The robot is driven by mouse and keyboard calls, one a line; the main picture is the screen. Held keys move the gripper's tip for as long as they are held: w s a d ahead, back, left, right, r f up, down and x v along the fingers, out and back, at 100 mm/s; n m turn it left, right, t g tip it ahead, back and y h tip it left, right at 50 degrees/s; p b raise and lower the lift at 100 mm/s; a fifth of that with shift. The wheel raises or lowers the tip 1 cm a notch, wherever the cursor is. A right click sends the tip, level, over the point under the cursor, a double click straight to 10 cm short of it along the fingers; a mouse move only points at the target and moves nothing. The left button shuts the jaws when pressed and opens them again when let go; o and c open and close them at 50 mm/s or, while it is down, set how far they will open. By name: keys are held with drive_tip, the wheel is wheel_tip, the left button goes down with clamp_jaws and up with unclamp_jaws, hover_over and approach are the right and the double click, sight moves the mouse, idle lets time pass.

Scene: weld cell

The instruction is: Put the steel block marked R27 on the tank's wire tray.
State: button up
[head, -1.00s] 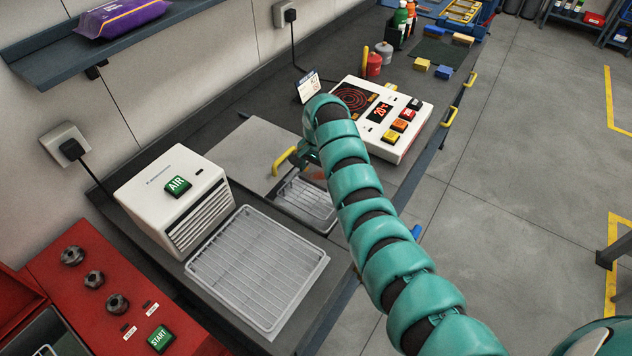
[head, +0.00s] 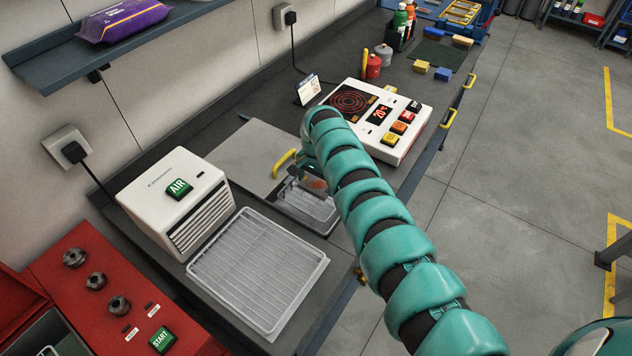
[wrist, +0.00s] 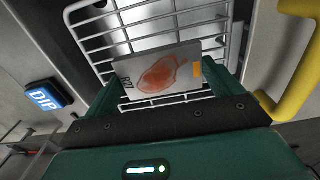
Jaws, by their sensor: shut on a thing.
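My gripper (wrist: 160,97) is shut on a steel block (wrist: 182,72) with a reddish-orange patch and an orange mark. The lettering at its left end is sideways and looks like R27. In the wrist view the block is in front of the tank's wire tray (wrist: 100,45); I cannot tell whether it touches the wires. In the head view my gripper (head: 312,178) is over the open tank, and the wire tray (head: 300,205) shows below it, partly hidden by my arm.
A grey lid (head: 240,150) with a yellow handle (head: 284,162) lies beside the opening. A blue DIP button (wrist: 47,96) is near the tank. A white AIR unit (head: 165,190), a wire rack (head: 258,268) and a white hotplate (head: 385,125) reading 20 stand on the bench.

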sight(316, 185)
drive_tip(key=shift+f, duration=0.2)
drive_tip(key=o, duration=1.4)
drive_tip(key=shift+o, duration=0.2)
drive_tip(key=shift+r, duration=0.25)
drive_tip(key=shift+r, duration=0.85)
wheel_tip(316, 185, up, 10)
drive_tip(key=b, duration=0.2)
